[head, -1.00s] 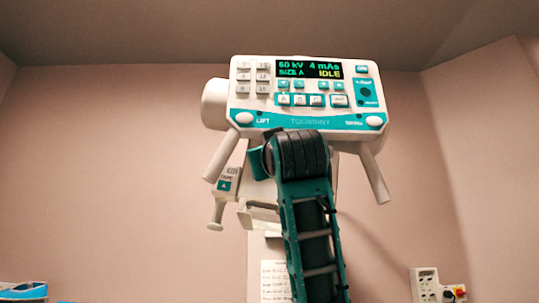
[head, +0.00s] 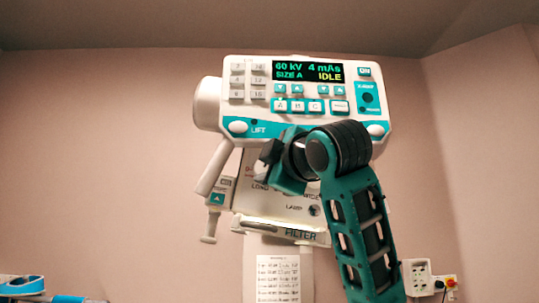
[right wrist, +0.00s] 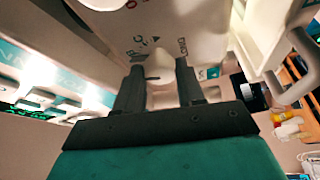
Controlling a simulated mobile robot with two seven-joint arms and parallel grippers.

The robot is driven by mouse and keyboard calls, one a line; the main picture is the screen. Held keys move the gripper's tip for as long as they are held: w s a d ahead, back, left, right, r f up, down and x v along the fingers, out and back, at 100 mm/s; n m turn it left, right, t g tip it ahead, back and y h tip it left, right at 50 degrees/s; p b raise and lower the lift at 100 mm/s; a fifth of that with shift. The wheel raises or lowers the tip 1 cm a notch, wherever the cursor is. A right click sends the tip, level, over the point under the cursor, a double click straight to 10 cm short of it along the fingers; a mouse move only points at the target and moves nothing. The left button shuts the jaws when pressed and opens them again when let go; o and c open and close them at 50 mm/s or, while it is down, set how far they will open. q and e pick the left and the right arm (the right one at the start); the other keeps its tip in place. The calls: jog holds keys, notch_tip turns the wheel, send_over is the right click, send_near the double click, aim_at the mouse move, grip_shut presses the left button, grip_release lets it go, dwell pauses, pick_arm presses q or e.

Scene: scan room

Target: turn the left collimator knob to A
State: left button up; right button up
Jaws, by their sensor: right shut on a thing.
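The collimator box (head: 250,182) hangs under the console in the head view; its front carries labels reading LONG, LAMP and FILTER. My right gripper (head: 268,158) is at the upper left of that front, above the LONG label, and covers the knob there. In the right wrist view, the right gripper (right wrist: 160,70) has its two dark fingers on either side of a pale knob (right wrist: 158,62), shut on it. Printed letters lie on the panel around the knob; I cannot tell which one it points to. My left gripper is not in view.
The console (head: 300,100) above shows 60 kV, 4 mAs, SIZE A and IDLE. A pale handle (head: 214,168) slants down at its left. A paper sheet (head: 277,278) hangs below the collimator. A wall control box (head: 418,278) is at the lower right.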

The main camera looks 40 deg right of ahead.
pick_arm(q)
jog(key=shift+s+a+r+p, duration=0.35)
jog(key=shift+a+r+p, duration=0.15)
jog(key=shift+p, duration=0.35)
pick_arm(e)
jog(key=shift+r+n+g, duration=0.15)
jog(key=shift+n+g, duration=0.15)
jog(key=shift+n, duration=0.7)
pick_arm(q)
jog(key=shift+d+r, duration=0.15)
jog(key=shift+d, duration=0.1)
pick_arm(e)
jog(key=o, duration=0.7)
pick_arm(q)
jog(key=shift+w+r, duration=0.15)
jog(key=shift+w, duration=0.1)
pick_arm(e)
jog(key=o, duration=0.3)
jog(key=shift+o, duration=0.2)
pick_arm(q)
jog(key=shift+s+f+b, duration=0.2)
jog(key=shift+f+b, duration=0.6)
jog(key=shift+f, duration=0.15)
pick_arm(e)
jog(key=s+a, duration=0.2)
jog(key=s, duration=1)
jog(key=shift+s+f, duration=0.4)
